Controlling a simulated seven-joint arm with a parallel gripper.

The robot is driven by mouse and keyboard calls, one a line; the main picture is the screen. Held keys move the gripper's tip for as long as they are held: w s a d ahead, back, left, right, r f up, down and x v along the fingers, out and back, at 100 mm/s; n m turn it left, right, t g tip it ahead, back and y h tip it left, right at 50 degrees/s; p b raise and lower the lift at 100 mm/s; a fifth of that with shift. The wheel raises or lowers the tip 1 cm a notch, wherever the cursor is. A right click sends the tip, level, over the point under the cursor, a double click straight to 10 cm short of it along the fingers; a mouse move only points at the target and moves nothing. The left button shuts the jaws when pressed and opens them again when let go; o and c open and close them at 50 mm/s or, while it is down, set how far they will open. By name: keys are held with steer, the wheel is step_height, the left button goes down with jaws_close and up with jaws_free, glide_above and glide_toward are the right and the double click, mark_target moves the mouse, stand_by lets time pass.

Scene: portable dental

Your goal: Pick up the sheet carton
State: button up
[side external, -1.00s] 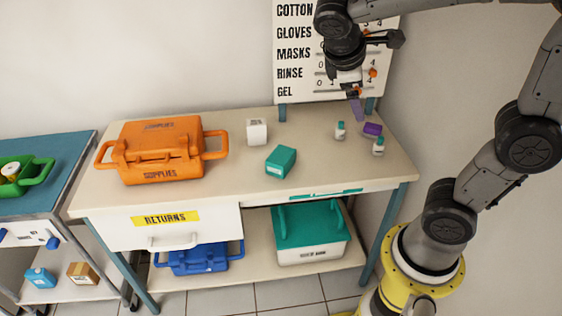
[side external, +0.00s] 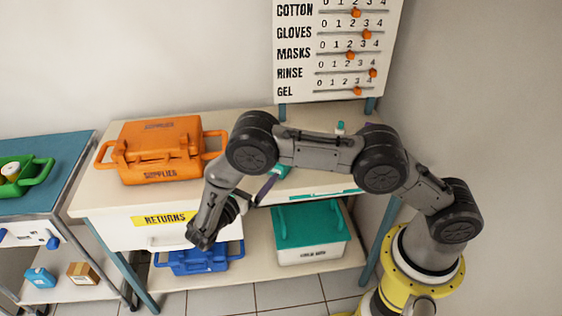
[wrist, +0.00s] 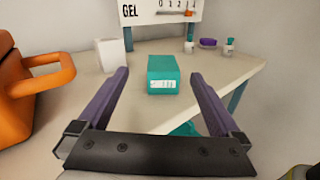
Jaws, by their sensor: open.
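A teal carton (wrist: 162,72) with a white label stands on the beige table top, centred in the wrist view. The label is too small to read. In the side view my arm hides most of it, and a teal part (side external: 283,171) shows. My gripper (wrist: 160,76) is open and empty, with its two purple fingers apart. The fingers point toward the carton, one on each side of it in the wrist view. The carton looks to be beyond the fingertips and not touched. In the side view one purple finger (side external: 266,188) shows near the table's front edge.
A white box (wrist: 113,53) stands left of the carton, with the orange supplies case (side external: 160,150) farther left. A purple box (wrist: 207,43) and small bottles (wrist: 229,47) are at the back right. The counter board (side external: 340,50) stands behind.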

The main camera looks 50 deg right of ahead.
steer(key=shift+n+t, duration=0.4)
steer(key=shift+n, duration=0.2)
steer(key=d+f, duration=0.1)
steer(key=d, duration=0.3)
steer(key=d+f, duration=0.1)
steer(key=d, duration=0.3)
steer(key=w+d+f, duration=0.1)
steer(key=d, duration=0.3)
steer(key=shift+d, duration=0.2)
steer(key=c, duration=1.3)
steer(key=shift+r, duration=0.2)
